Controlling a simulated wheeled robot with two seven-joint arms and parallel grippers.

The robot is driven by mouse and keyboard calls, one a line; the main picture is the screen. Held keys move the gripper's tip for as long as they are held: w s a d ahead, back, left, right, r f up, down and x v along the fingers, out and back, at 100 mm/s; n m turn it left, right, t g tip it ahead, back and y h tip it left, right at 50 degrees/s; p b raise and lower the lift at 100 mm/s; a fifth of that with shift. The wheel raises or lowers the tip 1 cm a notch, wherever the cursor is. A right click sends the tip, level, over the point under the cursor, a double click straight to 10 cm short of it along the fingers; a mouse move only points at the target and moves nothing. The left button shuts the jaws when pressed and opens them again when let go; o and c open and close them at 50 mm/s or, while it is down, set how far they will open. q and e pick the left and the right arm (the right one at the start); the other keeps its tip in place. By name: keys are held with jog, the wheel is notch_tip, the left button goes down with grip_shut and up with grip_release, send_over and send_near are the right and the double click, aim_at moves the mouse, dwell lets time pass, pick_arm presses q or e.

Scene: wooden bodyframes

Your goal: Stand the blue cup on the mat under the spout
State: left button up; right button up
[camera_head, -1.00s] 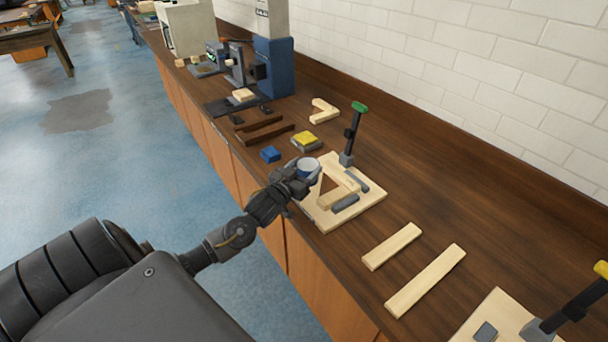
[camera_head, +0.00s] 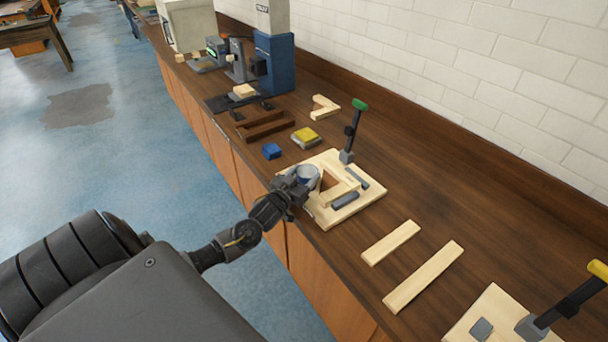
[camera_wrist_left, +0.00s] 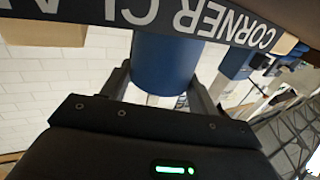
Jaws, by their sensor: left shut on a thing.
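The blue cup (camera_head: 308,175) is in the jaws of my left gripper (camera_head: 303,180), over the left part of a pale wooden clamp board. In the head view it looks pale inside its rim. In the left wrist view the blue cup (camera_wrist_left: 165,65) sits between the two fingers, partly hidden by a dark lettered strip. My left gripper is shut on it. I cannot tell the gap between the cup and the board. I cannot make out a spout or mat for certain. My right gripper is not in view.
The clamp board (camera_head: 365,195) carries an upright green-topped clamp (camera_head: 352,130). A blue block (camera_head: 271,151) and yellow-topped block (camera_head: 306,138) lie beyond it. A blue machine (camera_head: 273,65) and a white machine (camera_head: 190,25) stand farther back. Loose wooden strips (camera_head: 423,277) lie nearer on the counter.

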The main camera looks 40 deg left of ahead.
pick_arm(q)
jog(key=o, duration=1.1)
jog(key=shift+c, duration=0.2)
jog(key=shift+r, duration=0.2)
jog(key=s+d+b, duration=0.1)
jog(key=s+b, duration=0.1)
jog(key=s, duration=1)
